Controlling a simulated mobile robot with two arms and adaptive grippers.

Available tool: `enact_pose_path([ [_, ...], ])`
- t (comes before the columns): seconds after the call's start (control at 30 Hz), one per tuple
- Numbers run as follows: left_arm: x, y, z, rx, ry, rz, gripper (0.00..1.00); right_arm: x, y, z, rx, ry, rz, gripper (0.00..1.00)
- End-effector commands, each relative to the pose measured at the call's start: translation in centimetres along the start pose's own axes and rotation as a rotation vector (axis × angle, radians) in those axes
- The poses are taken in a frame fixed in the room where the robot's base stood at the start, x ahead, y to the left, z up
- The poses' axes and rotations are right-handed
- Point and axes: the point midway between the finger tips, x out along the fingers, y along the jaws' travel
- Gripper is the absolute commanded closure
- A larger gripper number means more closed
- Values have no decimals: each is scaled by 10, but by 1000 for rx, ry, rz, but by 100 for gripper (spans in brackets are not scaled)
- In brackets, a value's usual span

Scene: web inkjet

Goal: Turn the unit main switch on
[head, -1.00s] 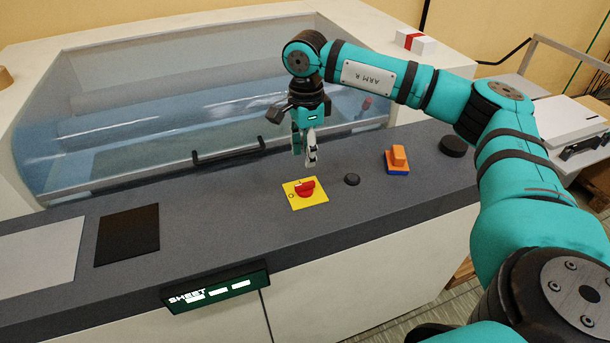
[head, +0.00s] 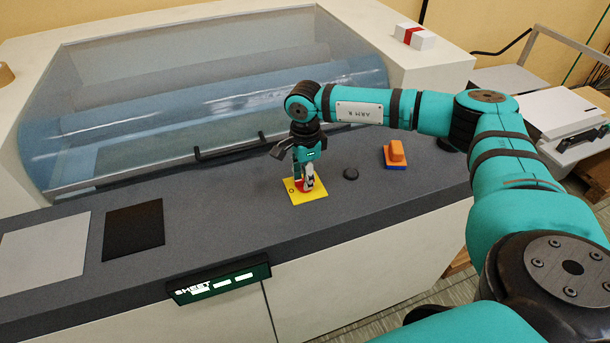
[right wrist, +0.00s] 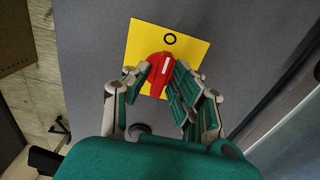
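The main switch is a red rotary knob (right wrist: 160,76) on a yellow plate (right wrist: 196,43), set on the grey machine top; the plate also shows in the head view (head: 312,195). A black O mark is printed on the plate. The white line on the knob lies roughly toward the O. My right gripper (right wrist: 161,80) points down over the plate, its fingers apart on either side of the knob's grip; a firm pinch is not visible. In the head view the right gripper (head: 304,188) hides most of the knob. My left gripper is out of view.
A black round button (head: 351,174) and an orange block on a blue base (head: 396,153) lie to the right. Behind is a clear curved cover (head: 200,100) with a dark handle (head: 228,148). A SHEET display (head: 220,283) is on the front edge.

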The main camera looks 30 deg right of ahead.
Motion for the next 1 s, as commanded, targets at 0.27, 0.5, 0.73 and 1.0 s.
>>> enact_pose_path([
  [0.27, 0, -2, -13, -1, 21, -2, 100, 0, 0, 0, 0, 0, 0, 100],
  [0.5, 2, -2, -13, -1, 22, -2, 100, 0, 0, 0, 14, -1, 0, 100],
  [0.73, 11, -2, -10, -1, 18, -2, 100, 2, 0, 1, 99, -2, -1, 100],
  [1.0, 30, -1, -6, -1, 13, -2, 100, 3, 0, 1, 317, -2, -2, 100],
])
